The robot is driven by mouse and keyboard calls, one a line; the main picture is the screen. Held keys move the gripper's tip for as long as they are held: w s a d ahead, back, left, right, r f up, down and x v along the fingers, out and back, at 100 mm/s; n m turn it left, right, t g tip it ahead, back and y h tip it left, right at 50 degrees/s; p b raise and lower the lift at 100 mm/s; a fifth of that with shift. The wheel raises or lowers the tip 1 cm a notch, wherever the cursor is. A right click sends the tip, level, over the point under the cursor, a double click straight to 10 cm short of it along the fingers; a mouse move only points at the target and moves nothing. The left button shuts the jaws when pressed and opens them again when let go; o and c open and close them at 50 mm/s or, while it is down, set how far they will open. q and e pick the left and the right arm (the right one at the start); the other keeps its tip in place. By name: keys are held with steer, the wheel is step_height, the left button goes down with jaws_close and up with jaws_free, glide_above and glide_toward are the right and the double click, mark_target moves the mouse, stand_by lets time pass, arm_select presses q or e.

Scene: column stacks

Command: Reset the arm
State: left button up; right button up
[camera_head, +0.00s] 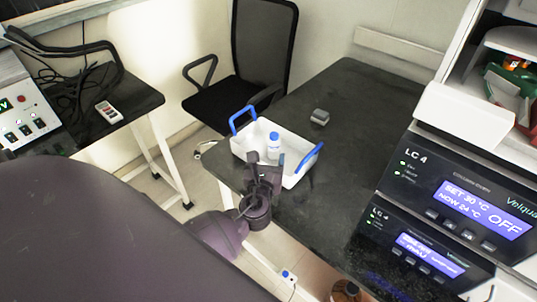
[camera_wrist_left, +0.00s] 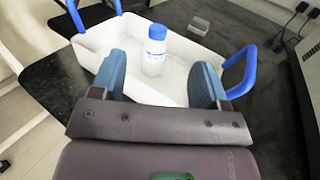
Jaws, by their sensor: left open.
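My left gripper (camera_head: 264,168) is at the near edge of a white tray with blue handles (camera_head: 245,149). In the left wrist view my left gripper (camera_wrist_left: 165,85) has its two blue-grey fingers spread wide with nothing between the tips. A small white bottle with a blue cap (camera_head: 273,147) stands upright in the tray. In the left wrist view the bottle (camera_wrist_left: 155,52) is beyond the fingers, apart from them. The tray (camera_wrist_left: 95,52) also shows there, partly hidden behind the fingers. My right gripper is not in view.
The tray stands on a black bench (camera_head: 350,110). A small grey block (camera_head: 320,117) lies behind it. Column oven units (camera_head: 455,205) stand at the right. A black office chair (camera_head: 250,65) is behind, and a side table with a handheld device (camera_head: 109,112) is at left.

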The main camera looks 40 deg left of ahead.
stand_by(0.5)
arm_select(q)
steer(key=s+n+g, duration=0.1)
steer(key=s+n, duration=0.1)
steer(key=n, duration=0.1)
steer(key=s+a+f+n+g, duration=0.1)
steer(key=s+n+g, duration=0.1)
steer(key=n, duration=0.1)
steer(key=s+a+n+g+y, duration=0.1)
steer(key=s+n, duration=0.1)
steer(key=n, duration=0.2)
steer(key=shift+s+f, duration=0.3)
steer(key=shift+f, duration=0.1)
steer(key=s+d+n+g+h, duration=0.3)
steer(key=s+n+g+h, duration=0.15)
steer(key=s+n, duration=0.55)
steer(key=s+d+n+g+h, duration=0.4)
steer(key=s+n+g, duration=0.1)
steer(key=s+n, duration=0.55)
steer(key=w+f+t, duration=0.7)
steer(key=f+t, duration=0.1)
steer(key=f, duration=0.3)
steer(key=shift+w+m+t, duration=0.15)
steer(key=shift+m+t, duration=0.2)
steer(key=shift+m, duration=0.1)
steer(key=shift+h, duration=0.25)
